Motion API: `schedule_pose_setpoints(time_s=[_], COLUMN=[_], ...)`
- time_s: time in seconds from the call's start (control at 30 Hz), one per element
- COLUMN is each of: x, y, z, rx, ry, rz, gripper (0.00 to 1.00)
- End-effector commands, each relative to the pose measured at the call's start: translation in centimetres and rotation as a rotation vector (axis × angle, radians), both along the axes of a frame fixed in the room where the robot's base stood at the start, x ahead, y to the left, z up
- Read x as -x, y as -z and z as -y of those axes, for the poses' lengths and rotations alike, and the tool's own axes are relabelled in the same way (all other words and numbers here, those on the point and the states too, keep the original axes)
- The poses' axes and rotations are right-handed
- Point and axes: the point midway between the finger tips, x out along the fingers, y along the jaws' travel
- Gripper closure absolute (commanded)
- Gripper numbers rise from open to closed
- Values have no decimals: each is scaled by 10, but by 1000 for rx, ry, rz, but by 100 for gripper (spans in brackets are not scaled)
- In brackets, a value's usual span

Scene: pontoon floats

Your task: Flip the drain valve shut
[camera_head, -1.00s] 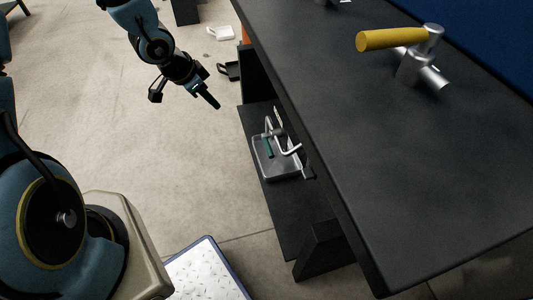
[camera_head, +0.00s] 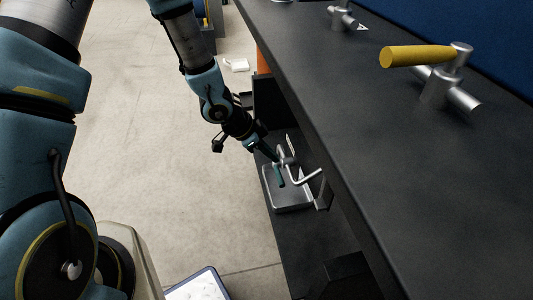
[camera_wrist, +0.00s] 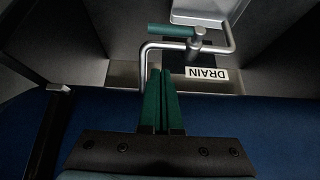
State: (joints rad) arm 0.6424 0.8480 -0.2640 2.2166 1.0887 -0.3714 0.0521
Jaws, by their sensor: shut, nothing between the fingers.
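The drain valve is a bent silver pipe (camera_head: 307,179) with a green lever handle (camera_head: 279,177), low on the shelf beneath the bench. In the wrist view the green handle (camera_wrist: 171,30) points left from the valve body on the pipe (camera_wrist: 226,46). A white DRAIN label (camera_wrist: 207,74), seen upside down, is beside it. My gripper (camera_wrist: 161,72) is shut and empty, its green fingers together, pointing toward the pipe just short of the handle. In the head view my gripper (camera_head: 273,156) is close beside the valve; I cannot tell whether it touches.
A grey tray (camera_head: 290,201) lies under the valve. The dark bench top (camera_head: 330,95) overhangs the shelf on the right. A yellow-handled valve (camera_head: 420,56) stands on the bench top. Open floor (camera_head: 150,150) lies to the left.

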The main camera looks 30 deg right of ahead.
Motion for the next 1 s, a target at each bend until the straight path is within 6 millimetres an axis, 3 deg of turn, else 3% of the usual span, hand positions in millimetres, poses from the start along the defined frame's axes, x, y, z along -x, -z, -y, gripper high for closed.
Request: schedule_pose_setpoints(time_s=[0.03,0.27,0.5,1.0], x=[3,11,7,5], y=[13,50,77,82], z=[6,29,21,20], rx=[-1,-1,-1,1], ry=[3,2,-1,-1], rz=[-1,-1,0,2], gripper=[100,100,100,100])
